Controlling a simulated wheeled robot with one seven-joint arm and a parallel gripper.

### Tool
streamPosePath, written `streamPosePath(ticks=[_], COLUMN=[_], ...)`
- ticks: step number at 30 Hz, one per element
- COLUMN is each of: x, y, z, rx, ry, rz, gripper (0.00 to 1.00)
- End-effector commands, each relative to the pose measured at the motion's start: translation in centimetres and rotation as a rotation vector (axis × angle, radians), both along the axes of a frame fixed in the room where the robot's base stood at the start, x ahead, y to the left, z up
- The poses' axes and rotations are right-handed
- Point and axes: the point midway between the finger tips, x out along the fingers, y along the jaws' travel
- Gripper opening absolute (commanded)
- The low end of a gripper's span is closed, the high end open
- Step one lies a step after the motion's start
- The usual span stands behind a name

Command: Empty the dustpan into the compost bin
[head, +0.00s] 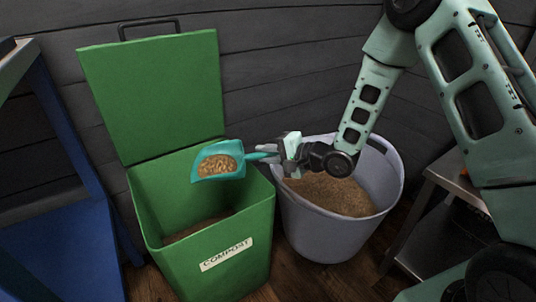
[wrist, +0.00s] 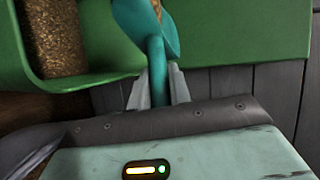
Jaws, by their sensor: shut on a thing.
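A teal dustpan (head: 206,178) holds a small heap of tan-brown bits (head: 217,165). It is over the right part of the open green compost bin (head: 212,268), above its rim and roughly level. My gripper (head: 280,153) is shut on the dustpan's handle, from the right side. In the wrist view the teal handle (wrist: 156,70) sits between the two grey fingers, and part of the pan shows at the top edge. The bin's lid (head: 155,90) stands raised at the back. Brown material lies low inside the bin, and it also shows in the wrist view (wrist: 52,38).
A grey-lilac tub (head: 310,235) with brown grain (head: 335,193) stands right of the bin, under my gripper. A blue frame (head: 60,215) stands at the left. A metal table (head: 450,175) is at the right. A dark plank wall (head: 275,65) is behind.

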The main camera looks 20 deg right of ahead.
Motion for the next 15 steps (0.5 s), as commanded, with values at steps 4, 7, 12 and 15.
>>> streamPosePath(ticks=[4,7,12,15], x=[0.1,0.1,0.2,0.3], y=[0.4,0.5,0.9,1.1], z=[1.5,2.2,3.2,3.8], rx=[-0.045,-0.076,-0.129,-0.161], ry=[0.010,0.017,0.030,0.038], rz=[0.000,-0.001,0.001,-0.001], gripper=[0.00,0.00,0.00,0.00])
